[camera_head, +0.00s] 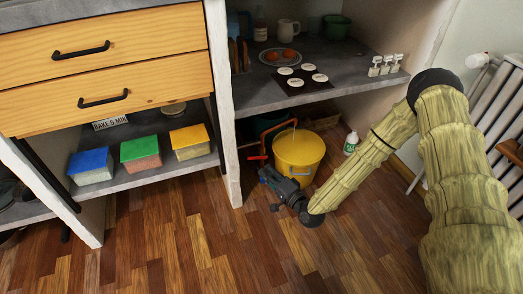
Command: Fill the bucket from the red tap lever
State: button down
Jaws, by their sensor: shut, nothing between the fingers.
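The yellow bucket (309,150) stands upright on the wooden floor under the counter, right of the white pillar. A thin pale line shows above its rim; I cannot tell if it is water or part of the handle. The red tap lever (257,157) sticks out left of the bucket, near the pillar. My gripper (263,173) is low in front of the bucket's left side, just below the lever. It is shut and empty. It appears apart from the lever, and it covers part of the bucket.
A green-labelled white bottle (351,143) stands right of the bucket. The white pillar (226,120) is close on the left. The grey shelf (262,97) above carries a plate and cups. A radiator (497,100) is at the right. The front floor is clear.

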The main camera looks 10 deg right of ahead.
notch_tip(320, 180, up, 7)
jog(key=n+g+h+p, duration=0.1)
jog(key=n+h+p, duration=0.3)
jog(key=n+p, duration=0.3)
jog(key=n+b, duration=0.3)
jog(key=b, duration=0.2)
send_over(258, 157)
jog(key=s, duration=0.1)
jog(key=f, duration=0.1)
jog(key=shift+h, duration=0.4)
jog(key=f, duration=0.1)
jog(key=f+b, duration=0.1)
jog(key=a+f, duration=0.1)
jog(key=f, duration=0.1)
jog(key=shift+s, duration=0.25)
jog(key=shift+r, duration=0.1)
